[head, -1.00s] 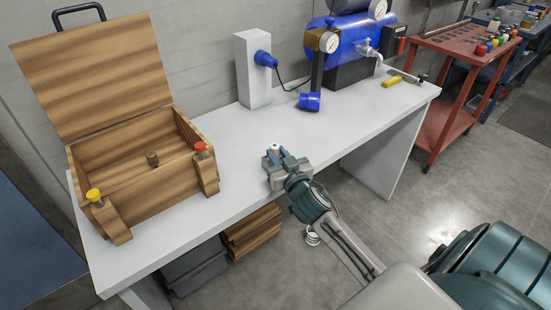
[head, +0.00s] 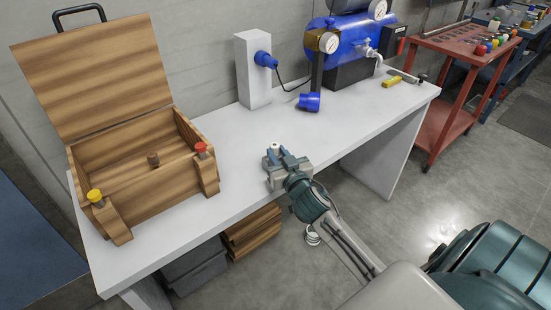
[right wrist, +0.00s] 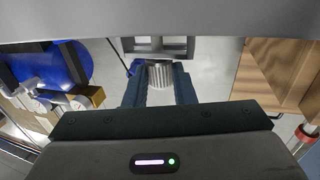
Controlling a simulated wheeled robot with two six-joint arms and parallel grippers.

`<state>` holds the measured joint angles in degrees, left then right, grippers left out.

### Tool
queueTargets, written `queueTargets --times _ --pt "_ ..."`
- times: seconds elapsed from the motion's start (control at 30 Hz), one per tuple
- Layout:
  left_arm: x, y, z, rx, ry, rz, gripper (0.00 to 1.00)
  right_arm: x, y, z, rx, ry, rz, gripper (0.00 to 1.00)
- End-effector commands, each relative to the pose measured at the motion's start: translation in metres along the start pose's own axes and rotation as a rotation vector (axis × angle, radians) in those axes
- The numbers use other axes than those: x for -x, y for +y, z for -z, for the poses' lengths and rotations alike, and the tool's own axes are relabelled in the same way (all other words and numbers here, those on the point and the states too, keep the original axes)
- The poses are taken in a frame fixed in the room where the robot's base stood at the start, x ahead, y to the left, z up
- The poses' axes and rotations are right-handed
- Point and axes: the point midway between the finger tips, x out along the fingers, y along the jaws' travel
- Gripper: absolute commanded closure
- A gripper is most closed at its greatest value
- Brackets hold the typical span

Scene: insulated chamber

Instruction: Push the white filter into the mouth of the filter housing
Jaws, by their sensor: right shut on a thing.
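The white filter (right wrist: 160,75) is a short ribbed cylinder between the two blue fingers of my right gripper (right wrist: 160,88) in the right wrist view. In the head view my right gripper (head: 280,155) is shut on it near the front edge of the white table, and only the filter's pale top (head: 274,147) shows. A short blue cylinder (head: 309,102) lies on the table farther back and to the right, apart from the gripper. It may be the filter housing; I cannot tell for sure, nor see into its mouth. My left gripper is not in view.
An open wooden box (head: 125,170) stands at the left of the white table (head: 240,140). A white post (head: 253,70) with a blue plug and cable stands at the back. A blue tank (head: 345,45) with gauges is at the back right. The table between box and tank is mostly clear.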

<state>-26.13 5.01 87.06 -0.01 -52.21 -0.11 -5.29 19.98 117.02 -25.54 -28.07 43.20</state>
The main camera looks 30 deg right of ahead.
Motion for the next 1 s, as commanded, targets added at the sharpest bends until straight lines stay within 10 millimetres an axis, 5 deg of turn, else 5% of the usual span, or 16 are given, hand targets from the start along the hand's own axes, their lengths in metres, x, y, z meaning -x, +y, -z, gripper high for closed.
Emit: queueTargets --times 1.0 --pt "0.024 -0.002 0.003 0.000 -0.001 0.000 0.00 0.000 0.000 0.028 0.000 0.000 0.000 1.00"
